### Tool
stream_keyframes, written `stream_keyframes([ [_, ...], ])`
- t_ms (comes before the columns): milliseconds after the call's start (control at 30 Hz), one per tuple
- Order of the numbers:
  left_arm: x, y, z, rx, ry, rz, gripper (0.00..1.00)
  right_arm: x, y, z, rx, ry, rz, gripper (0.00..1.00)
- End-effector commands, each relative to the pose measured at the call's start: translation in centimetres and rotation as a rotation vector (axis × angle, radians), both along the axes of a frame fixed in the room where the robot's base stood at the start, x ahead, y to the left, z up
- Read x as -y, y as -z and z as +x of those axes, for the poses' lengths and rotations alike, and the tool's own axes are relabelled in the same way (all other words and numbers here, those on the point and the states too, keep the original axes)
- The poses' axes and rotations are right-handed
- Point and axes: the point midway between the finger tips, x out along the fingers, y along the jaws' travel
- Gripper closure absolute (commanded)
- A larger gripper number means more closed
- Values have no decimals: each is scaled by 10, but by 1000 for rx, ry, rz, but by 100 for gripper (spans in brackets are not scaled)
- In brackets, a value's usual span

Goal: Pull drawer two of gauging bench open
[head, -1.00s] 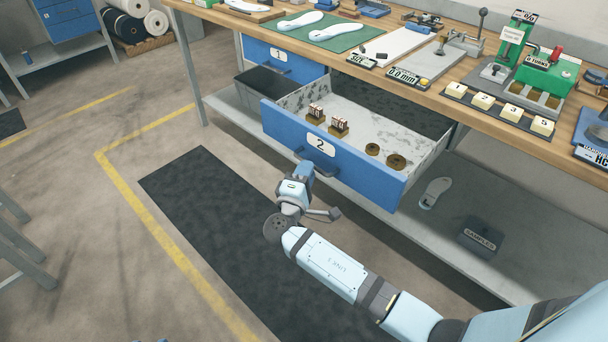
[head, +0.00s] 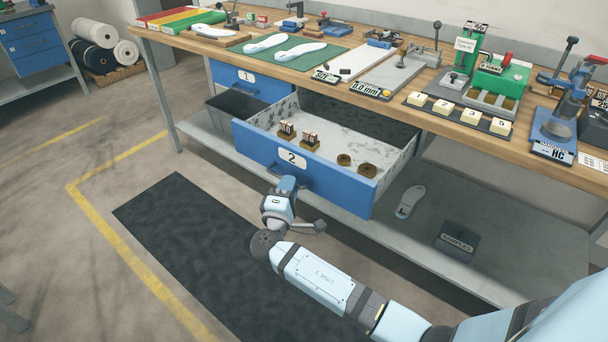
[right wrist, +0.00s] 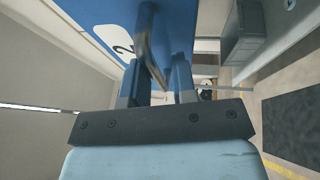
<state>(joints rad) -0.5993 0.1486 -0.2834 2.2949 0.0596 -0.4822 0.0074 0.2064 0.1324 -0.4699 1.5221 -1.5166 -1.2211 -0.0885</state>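Drawer two (head: 335,180) of the gauging bench (head: 400,98) has a blue front with a "2" label and stands well out from under the bench top. Its grey inside holds small printed blocks (head: 298,137) and brass-coloured discs (head: 356,163). My right gripper (head: 286,183) is at the drawer's dark handle (head: 307,184). In the right wrist view the handle (right wrist: 151,50) runs between the fingertips (right wrist: 160,75), which stand apart with a gap beside the bar. My left gripper is not in view.
Drawer one (head: 250,83) is shut at the left. A dark bin (head: 240,108), an insole (head: 410,201) and a samples box (head: 457,241) are on the lower shelf (head: 480,222). A dark mat (head: 190,235) covers the floor in front.

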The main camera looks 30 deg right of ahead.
Motion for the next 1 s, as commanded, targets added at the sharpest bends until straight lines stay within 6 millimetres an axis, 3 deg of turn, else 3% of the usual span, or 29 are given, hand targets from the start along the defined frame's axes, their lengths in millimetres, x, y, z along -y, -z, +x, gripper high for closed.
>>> stream_keyframes([
  [33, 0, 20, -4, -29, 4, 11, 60, 0, 7, -1, -3, 1, 1, 78],
  [333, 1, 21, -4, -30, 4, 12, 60, -4, 8, -4, -4, 0, 2, 78],
  [1000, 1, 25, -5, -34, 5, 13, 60, -35, 21, -39, -10, 3, 2, 78],
])
